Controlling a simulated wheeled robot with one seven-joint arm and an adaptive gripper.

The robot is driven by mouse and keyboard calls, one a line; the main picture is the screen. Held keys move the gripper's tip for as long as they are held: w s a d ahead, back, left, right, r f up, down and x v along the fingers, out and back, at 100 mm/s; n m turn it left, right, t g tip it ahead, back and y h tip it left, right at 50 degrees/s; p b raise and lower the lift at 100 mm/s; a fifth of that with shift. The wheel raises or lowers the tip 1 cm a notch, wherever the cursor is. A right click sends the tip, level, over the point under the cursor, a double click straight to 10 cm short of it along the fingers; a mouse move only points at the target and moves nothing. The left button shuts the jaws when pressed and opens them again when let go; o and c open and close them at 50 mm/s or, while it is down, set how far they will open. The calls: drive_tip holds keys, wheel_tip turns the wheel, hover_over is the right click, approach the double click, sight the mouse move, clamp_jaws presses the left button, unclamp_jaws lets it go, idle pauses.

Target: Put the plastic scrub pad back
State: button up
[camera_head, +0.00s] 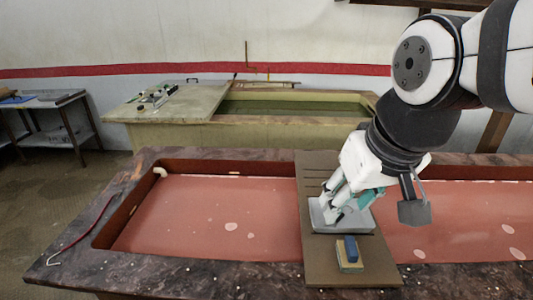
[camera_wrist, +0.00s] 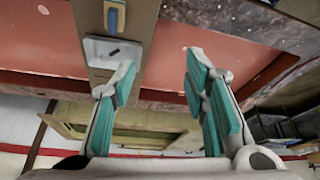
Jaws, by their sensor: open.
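A blue block (camera_head: 350,248) sits on a beige base (camera_head: 347,265) near the front end of a brown board (camera_head: 320,270). It may be the scrub pad, but I cannot tell for certain. It also shows at the top of the wrist view (camera_wrist: 114,19). A grey plate or shallow tray (camera_head: 322,222) lies on the board behind it, with a small dark mark on it in the wrist view (camera_wrist: 97,60). My gripper (camera_head: 340,205) appears over the grey plate in the head view. In the wrist view its teal-padded fingers (camera_wrist: 160,80) are wide apart with nothing between them.
The brown board lies across a stone-rimmed basin (camera_head: 130,262) with a reddish floor (camera_head: 220,220). A red hooked rod (camera_head: 80,240) lies on the left rim. Another basin (camera_head: 290,108) and a metal side table (camera_head: 45,102) stand behind.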

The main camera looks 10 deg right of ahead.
drive_tip(key=shift+n+t, duration=0.3)
drive_tip(key=shift+t, duration=0.2)
drive_tip(key=s, duration=0.1)
drive_tip(key=s+a, duration=0.1)
drive_tip(key=s+r, duration=0.1)
drive_tip(key=s, duration=0.1)
drive_tip(key=shift+a, duration=0.4)
drive_tip(key=shift+w+f+b, duration=0.4)
drive_tip(key=shift+w, duration=0.05)
